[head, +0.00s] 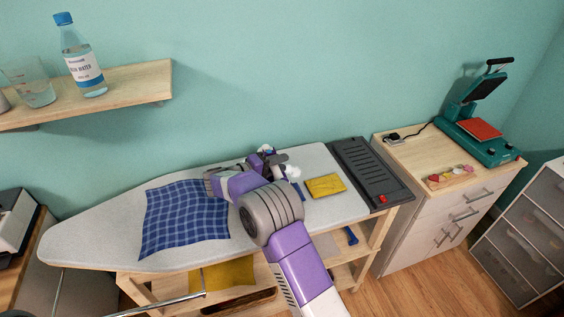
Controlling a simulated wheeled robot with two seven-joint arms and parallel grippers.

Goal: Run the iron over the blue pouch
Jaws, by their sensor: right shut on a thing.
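My right gripper (268,160) is over the middle of the ironing board (100,225), reaching in from the lower right. It is shut on what appears to be the iron (292,172), of which only small white and blue parts show past my wrist. A small blue edge, probably the blue pouch (298,191), shows on the board just right of my arm; the rest is hidden. I cannot tell whether the iron touches it. My left gripper is not in view.
A blue checked cloth (185,218) lies on the board left of my gripper, and a yellow pouch (325,186) lies to the right. A dark iron rest (368,172) is at the board's right end. A shelf (130,82) with a bottle (80,60) hangs upper left.

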